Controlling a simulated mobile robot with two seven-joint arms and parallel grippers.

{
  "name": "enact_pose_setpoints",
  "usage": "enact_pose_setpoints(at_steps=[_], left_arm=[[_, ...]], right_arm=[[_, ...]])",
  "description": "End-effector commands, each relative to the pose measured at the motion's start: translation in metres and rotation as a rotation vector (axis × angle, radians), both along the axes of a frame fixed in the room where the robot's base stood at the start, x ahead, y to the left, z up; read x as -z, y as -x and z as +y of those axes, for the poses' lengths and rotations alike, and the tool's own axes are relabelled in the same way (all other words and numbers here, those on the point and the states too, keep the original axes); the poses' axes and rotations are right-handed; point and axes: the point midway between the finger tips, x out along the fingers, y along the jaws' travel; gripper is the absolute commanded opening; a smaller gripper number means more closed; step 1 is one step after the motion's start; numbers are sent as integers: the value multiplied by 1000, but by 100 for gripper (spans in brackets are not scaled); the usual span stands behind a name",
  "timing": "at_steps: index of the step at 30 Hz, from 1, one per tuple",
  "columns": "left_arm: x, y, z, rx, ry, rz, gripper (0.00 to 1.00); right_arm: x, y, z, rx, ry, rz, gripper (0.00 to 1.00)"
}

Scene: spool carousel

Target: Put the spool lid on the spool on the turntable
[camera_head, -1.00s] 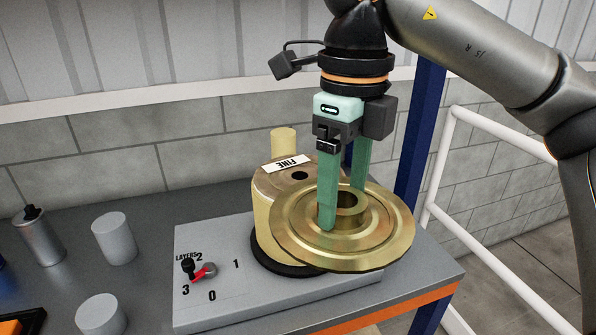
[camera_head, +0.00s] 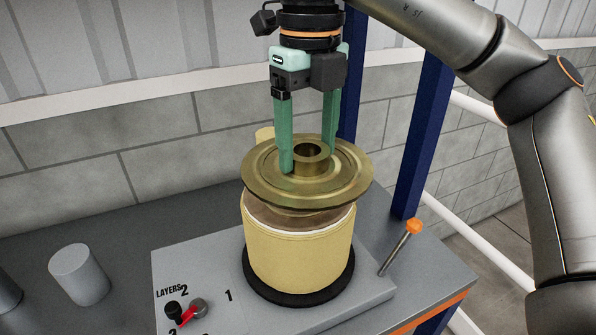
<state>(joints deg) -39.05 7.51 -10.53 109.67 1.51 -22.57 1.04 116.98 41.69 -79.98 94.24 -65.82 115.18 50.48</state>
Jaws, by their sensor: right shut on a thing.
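The brass spool lid (camera_head: 345,185) is a round flanged disc with a raised hub ring. My right gripper (camera_head: 306,162) is shut on its hub, one green finger on each side. The lid is roughly level over the cream spool (camera_head: 298,255), which stands upright on the black turntable (camera_head: 335,292). The lid hides most of the spool's top. A brown top edge shows under the lid's left side; I cannot tell whether the lid touches it. My left gripper is not in view.
The grey base box (camera_head: 225,268) has a layers dial with a red pointer (camera_head: 188,311). An orange-knobbed lever (camera_head: 402,244) rises at its right. A grey cylinder (camera_head: 79,275) stands left. A dark blue post (camera_head: 424,130) and white rail (camera_head: 490,255) are at the right.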

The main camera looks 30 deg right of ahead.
Motion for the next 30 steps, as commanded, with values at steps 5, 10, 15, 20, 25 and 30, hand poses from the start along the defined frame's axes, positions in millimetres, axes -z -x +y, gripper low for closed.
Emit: enact_pose_setpoints(at_steps=[5, 10, 15, 20, 25, 30], left_arm=[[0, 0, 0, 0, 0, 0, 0], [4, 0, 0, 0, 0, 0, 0], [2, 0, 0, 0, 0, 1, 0], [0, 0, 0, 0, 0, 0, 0], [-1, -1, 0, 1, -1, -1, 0], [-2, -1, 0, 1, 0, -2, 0]], right_arm=[[24, -37, -13, 0, -2, 4, 0], [52, -58, -21, -2, -3, 2, 0], [61, -68, -25, -1, 0, -2, 0], [70, -75, -27, 0, -1, -1, 0], [95, -77, -29, -1, 0, 0, 0], [103, -77, -28, -1, -2, -5, 0]])
